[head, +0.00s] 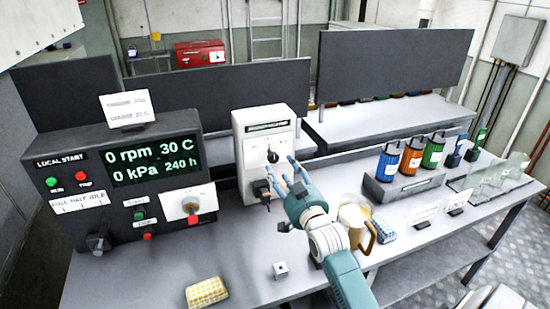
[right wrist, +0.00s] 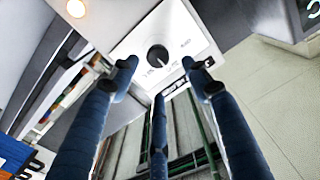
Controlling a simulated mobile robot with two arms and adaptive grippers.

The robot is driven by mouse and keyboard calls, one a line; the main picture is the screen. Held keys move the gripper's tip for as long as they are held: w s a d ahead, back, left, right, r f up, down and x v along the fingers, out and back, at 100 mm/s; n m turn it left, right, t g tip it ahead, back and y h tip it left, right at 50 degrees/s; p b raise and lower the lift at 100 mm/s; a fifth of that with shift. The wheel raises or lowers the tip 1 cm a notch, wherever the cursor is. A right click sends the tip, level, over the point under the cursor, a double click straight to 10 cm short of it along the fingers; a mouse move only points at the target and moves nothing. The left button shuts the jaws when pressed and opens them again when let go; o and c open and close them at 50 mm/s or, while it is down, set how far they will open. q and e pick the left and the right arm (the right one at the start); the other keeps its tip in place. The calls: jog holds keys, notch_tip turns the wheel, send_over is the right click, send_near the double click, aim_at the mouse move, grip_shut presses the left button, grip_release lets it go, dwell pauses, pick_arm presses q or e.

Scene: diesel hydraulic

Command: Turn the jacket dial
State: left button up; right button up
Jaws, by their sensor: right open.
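The jacket dial (head: 273,156) is a round black knob with a pale pointer mark on the front of an upright white box (head: 250,128). My right gripper (head: 280,174) is in front of this box, with its blue fingers spread and pointing at the panel. In the right wrist view the dial (right wrist: 158,56) shows between and beyond the spread fingertips (right wrist: 158,64). The fingers look empty, and I see no clear contact with the dial. Small markings surround the knob. My left gripper is not in view.
A dark control panel (head: 55,216) with a green display stands left of the box. A jug (head: 354,217) stands near my right forearm. A small white cube (head: 280,270) and a yellow checked pad (head: 206,292) lie in front. Coloured canisters (head: 411,156) stand to the right.

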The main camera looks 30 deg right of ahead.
aim_at(274, 159)
jog(key=x, duration=0.5)
jog(key=shift+w+f+p, duration=0.2)
jog(key=shift+w+p, duration=0.1)
jog(key=shift+p, duration=0.05)
jog(key=shift+w+d, duration=0.2)
jog(key=shift+w, duration=0.55)
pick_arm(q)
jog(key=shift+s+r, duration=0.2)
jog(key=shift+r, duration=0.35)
pick_arm(e)
jog(key=c, duration=1.1)
